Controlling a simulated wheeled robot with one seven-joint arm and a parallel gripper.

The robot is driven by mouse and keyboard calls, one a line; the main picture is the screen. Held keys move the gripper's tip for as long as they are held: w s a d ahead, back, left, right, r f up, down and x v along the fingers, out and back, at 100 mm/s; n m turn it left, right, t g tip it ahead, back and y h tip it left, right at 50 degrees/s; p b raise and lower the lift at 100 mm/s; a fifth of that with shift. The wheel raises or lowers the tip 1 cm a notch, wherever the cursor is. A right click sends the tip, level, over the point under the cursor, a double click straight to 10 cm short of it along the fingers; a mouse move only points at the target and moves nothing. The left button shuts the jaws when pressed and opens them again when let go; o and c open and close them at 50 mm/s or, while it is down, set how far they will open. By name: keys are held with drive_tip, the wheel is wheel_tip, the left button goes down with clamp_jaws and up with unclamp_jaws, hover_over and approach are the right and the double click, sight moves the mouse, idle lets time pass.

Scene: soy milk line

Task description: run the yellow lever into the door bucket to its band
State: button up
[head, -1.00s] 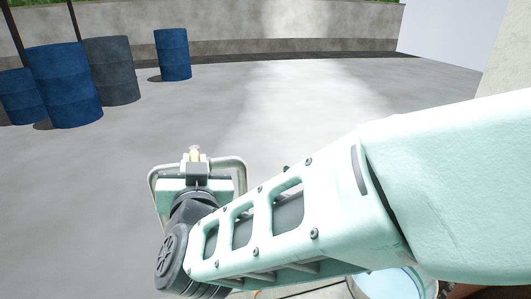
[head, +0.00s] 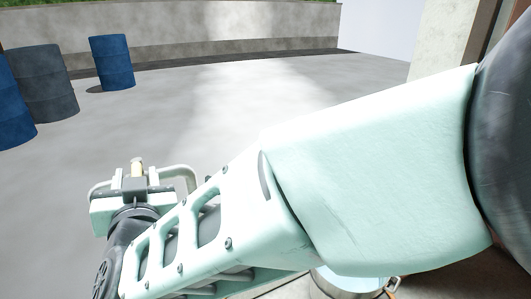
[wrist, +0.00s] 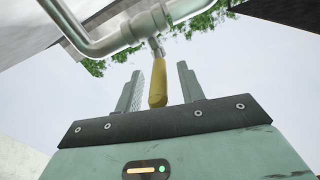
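In the wrist view, my gripper (wrist: 160,85) has its two fingers apart. A yellow lever (wrist: 158,84) shows in the gap between them, with clear space visible on both sides. It joins a metal fitting on a bent metal pipe (wrist: 92,47) across the top. In the head view, my gripper (head: 136,175) is at lower left, with a small pale yellow piece (head: 138,164) between the fingers. A metal bucket (head: 345,290) is at the bottom edge, largely hidden by my arm. I cannot see its band or whether it is the door bucket.
Blue drums (head: 111,62) and a grey drum (head: 46,84) stand far left. A low concrete wall (head: 200,40) runs behind. A pale pillar (head: 445,45) is at right. The grey floor between is clear.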

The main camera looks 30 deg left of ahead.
drive_tip(key=p+v, duration=0.1)
drive_tip(key=v, duration=1.6)
drive_tip(key=shift+s, duration=0.3)
drive_tip(key=shift+r, duration=0.1)
